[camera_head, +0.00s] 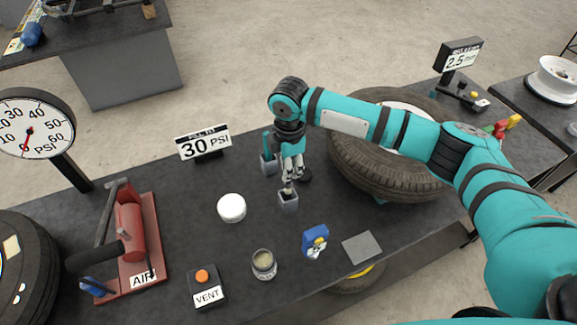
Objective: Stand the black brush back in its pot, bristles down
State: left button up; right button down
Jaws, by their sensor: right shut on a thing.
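My right gripper (290,175) points down over the middle of the bench, just above a small grey square pot (288,202). It is shut on the black brush, which is mostly hidden by the fingers. A small bit shows below the fingertips at the pot's mouth; I cannot tell whether it is inside the pot or just above it. A second grey pot (268,166) stands behind and to the left, with a teal handle (267,142) upright in it. My left gripper is out of view.
A white round lid (231,207), an open tin (264,265), a blue item (315,241) and a grey square pad (361,248) lie nearer. A red air pump (131,235) is at left.

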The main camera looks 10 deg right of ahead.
jog(key=shift+f, duration=0.75)
jog(key=shift+f+b, duration=0.9)
jog(key=shift+f, duration=0.9)
jog(key=c, duration=1.1)
grip_release()
jog(key=shift+r, duration=0.1)
jog(key=r, duration=1.1)
jog(key=shift+s+r, duration=0.2)
jog(key=shift+r, duration=0.2)
